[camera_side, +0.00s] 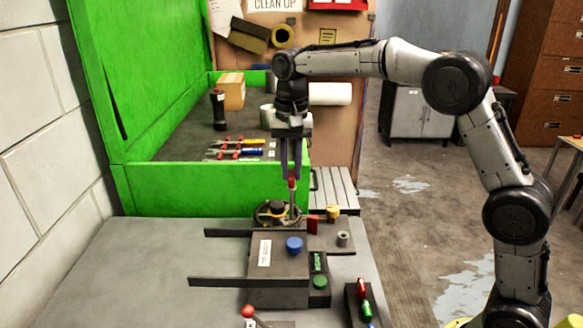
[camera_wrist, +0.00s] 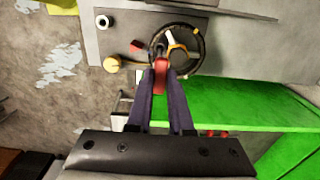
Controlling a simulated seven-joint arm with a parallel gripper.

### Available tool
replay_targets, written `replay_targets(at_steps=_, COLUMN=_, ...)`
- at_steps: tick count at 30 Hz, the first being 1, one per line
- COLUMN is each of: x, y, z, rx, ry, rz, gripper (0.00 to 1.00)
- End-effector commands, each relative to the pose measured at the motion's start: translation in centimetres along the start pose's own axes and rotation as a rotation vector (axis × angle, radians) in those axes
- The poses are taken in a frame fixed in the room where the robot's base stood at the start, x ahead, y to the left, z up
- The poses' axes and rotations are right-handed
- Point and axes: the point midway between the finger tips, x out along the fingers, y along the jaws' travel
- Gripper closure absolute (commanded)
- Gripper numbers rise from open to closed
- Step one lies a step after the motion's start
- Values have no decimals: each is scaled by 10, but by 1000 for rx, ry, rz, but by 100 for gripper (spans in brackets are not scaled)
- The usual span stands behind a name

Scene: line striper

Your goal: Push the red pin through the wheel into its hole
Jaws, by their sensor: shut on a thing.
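My gripper (camera_side: 291,177) points straight down above the machine on the table, its two long fingers shut on the red pin. The red head of the pin (camera_side: 292,184) shows between the fingertips, and a thin pale shank runs down from it toward the wheel. The wheel (camera_side: 268,213) is a dark ring with spokes at the back of the machine. In the wrist view the red pin (camera_wrist: 160,66) covers the near left edge of the wheel (camera_wrist: 190,42). The hole and the lower tip of the pin cannot be made out.
A yellow knob (camera_side: 333,212), a blue knob (camera_side: 294,245) and a grey cylinder (camera_side: 342,239) stand around the wheel. A red-balled lever (camera_side: 248,311) is at the front. A green-walled bin (camera_side: 210,190) with tools stands behind. The table's left part is clear.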

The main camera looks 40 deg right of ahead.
Motion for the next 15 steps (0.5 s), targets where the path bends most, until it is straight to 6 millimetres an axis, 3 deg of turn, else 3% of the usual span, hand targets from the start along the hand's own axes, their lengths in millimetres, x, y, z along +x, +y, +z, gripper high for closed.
replay_targets(at_steps=15, x=7, y=0, z=0, rx=0, ry=1, rz=-1, gripper=100)
